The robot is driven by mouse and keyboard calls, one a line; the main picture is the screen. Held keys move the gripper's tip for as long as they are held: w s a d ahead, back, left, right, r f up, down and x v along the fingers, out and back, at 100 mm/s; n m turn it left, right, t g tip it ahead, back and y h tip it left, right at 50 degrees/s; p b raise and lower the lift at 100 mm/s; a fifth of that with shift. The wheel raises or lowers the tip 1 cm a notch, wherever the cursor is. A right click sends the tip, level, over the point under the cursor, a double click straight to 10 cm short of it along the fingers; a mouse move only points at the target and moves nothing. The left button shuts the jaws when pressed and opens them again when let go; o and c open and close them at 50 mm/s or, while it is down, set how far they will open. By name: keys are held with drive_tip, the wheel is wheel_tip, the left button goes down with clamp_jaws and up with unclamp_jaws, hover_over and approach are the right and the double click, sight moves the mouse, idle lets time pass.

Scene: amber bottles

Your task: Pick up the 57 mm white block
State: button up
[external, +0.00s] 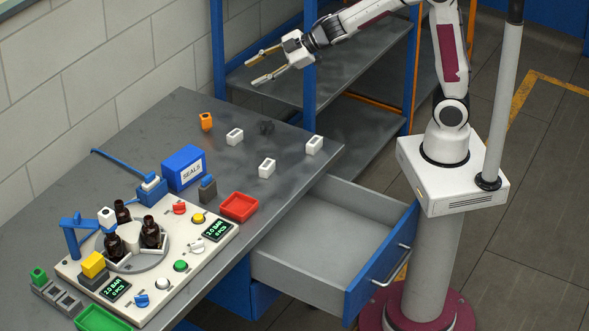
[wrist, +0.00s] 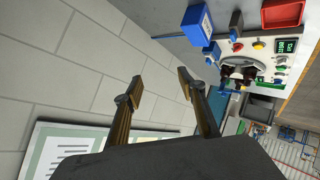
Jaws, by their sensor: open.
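I cannot tell by sight which one is 57 mm. My gripper (external: 258,67) is raised high beyond the table's far right corner, open and empty, its fingers pointing left. In the wrist view my gripper (wrist: 157,84) shows two spread fingers with nothing between them. No white table block is clearly visible in that view.
A blue SEALS box (external: 184,168), red tray (external: 239,207) and bottle station (external: 190,262) lie to the left. An open drawer (external: 320,235) juts out in front. Shelves stand behind.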

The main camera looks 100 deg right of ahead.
drive_tip(key=w+d+f+n+y, duration=0.1)
drive_tip(key=w+f+n+y, duration=0.2)
drive_tip(key=f, duration=0.4)
drive_tip(key=n+g+y, duration=0.3)
drive_tip(key=y, duration=0.7)
approach(268, 166)
drive_tip(key=shift+w+r, duration=0.35)
drive_tip(key=shift+w, duration=0.4)
drive_tip(key=shift+s+a+f, duration=0.2)
drive_tip(key=shift+s+f, duration=0.05)
drive_tip(key=shift+s, duration=0.25)
drive_tip(key=shift+w+a, duration=0.1)
drive_tip(key=shift+x, duration=0.95)
drive_tip(key=shift+w+a+f, duration=0.1)
drive_tip(key=shift+w+f, duration=0.05)
drive_tip(key=shift+f, duration=0.05)
